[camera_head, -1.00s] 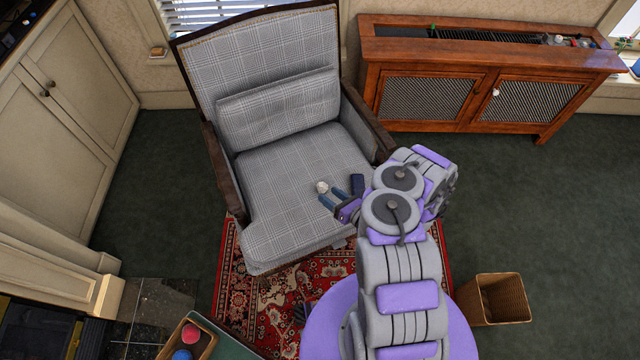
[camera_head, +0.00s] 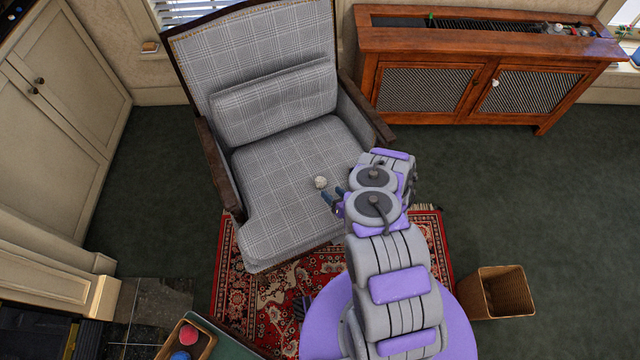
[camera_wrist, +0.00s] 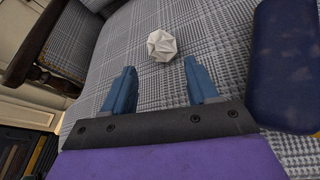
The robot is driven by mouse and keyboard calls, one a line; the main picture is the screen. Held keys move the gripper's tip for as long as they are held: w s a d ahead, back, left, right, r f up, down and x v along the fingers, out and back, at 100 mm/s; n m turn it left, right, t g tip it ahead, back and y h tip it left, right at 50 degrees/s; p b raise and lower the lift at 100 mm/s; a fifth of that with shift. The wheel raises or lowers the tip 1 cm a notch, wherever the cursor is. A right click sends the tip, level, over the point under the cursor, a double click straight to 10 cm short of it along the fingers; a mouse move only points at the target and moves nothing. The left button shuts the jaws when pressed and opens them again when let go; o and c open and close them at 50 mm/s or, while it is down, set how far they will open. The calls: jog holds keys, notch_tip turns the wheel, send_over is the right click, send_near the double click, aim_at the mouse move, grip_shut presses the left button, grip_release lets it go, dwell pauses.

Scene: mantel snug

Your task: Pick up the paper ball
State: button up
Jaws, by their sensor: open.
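The paper ball (camera_head: 321,182) is small, white and crumpled. It lies on the seat of the grey checked armchair (camera_head: 275,195). My gripper (camera_head: 334,196) is just to the lower right of the ball over the seat. In the wrist view my gripper (camera_wrist: 158,76) has its two blue fingers spread apart with nothing between them. No contact with the ball is visible.
The chair's wooden right armrest (camera_head: 367,108) stands close behind my arm. A wicker basket (camera_head: 505,292) stands on the floor at right. A wooden radiator cabinet (camera_head: 480,75) is at the back. A tray with balls (camera_head: 207,343) is at the lower left. The seat around the ball is clear.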

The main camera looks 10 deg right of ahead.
aim_at(323, 184)
jog(key=shift+b+x, duration=1.05)
jog(key=shift+x, duration=2.35)
jog(key=shift+d, duration=0.25)
jog(key=c, duration=0.8)
